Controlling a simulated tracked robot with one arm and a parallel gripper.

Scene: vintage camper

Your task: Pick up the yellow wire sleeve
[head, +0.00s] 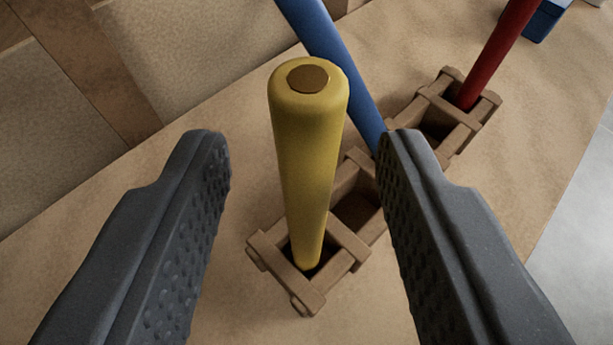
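The yellow wire sleeve (307,170) stands upright in the nearest slot of a brown wooden rack (347,235). It is a smooth yellow cylinder with a brownish round spot on its top end. My gripper (300,155) is open, with one dark textured finger on each side of the sleeve. There is a clear gap between the sleeve and each finger, and neither seems to touch it. The sleeve's lower end is inside the rack slot.
A blue sleeve (335,55) leans behind the yellow one, partly hidden by my right finger. A red sleeve (497,50) stands in the rack's far end. A blue object (547,18) lies at the top right. The tan surface (545,130) around the rack is mostly clear.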

